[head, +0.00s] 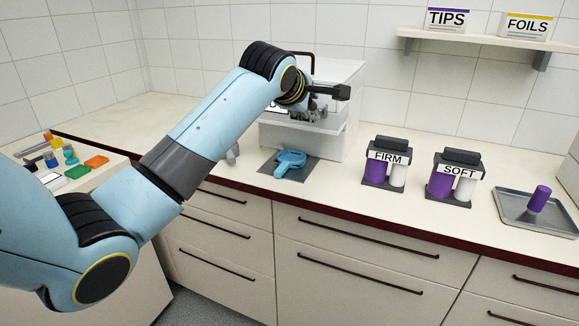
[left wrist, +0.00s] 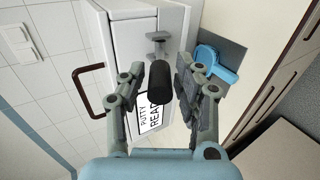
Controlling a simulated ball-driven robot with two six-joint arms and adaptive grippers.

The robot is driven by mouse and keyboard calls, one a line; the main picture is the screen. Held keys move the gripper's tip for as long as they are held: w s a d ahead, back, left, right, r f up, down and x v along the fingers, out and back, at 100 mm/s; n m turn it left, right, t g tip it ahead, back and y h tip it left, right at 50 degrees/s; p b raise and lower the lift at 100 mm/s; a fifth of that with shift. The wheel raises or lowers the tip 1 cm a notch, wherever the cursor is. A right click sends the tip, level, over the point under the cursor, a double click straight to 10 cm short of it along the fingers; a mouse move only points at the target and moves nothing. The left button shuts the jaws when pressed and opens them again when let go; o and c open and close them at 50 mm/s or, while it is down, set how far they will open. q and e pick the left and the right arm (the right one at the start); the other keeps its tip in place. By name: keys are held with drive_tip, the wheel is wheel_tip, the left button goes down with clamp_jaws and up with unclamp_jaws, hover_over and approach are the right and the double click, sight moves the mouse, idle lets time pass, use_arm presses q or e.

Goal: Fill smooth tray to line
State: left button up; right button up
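A white putty dispenser (head: 335,90) stands against the back wall. A blue tray with a handle (head: 290,160) lies on a grey mat (head: 268,172) in front of it; I cannot tell its inside or any line. The tray also shows in the left wrist view (left wrist: 215,64). My left gripper (head: 315,108) is at the dispenser's front. In the left wrist view its fingers are apart, with a black knob (left wrist: 160,82) on the dispenser's front between them. I see no clear grip on the knob. The label (left wrist: 149,112) reads PUTTY READY, partly hidden. My right gripper is out of view.
FIRM (head: 386,165) and SOFT (head: 454,178) cartridge holders stand right of the dispenser. A metal tray (head: 517,208) with a purple-capped cylinder (head: 539,198) is at far right. Small coloured pieces (head: 95,161) lie on the left counter. TIPS (head: 446,18) and FOILS (head: 527,25) boxes are shelved.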

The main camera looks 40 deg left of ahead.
use_arm(q)
drive_tip(key=shift+s+d+f+b, duration=0.15)
drive_tip(key=shift+s+f, duration=0.25)
drive_tip(key=shift+f, duration=0.4)
drive_tip(key=shift+s+f+b, duration=0.1)
drive_tip(key=shift+s+f, duration=0.35)
drive_tip(key=shift+f, duration=0.35)
drive_tip(key=shift+s+d+f+b, duration=0.15)
drive_tip(key=shift+s+f, duration=0.25)
drive_tip(key=shift+f, duration=0.4)
idle(0.5)
drive_tip(key=shift+s+d+f, duration=0.15)
drive_tip(key=shift+s+f, duration=0.55)
drive_tip(key=shift+f, duration=0.3)
idle(3.5)
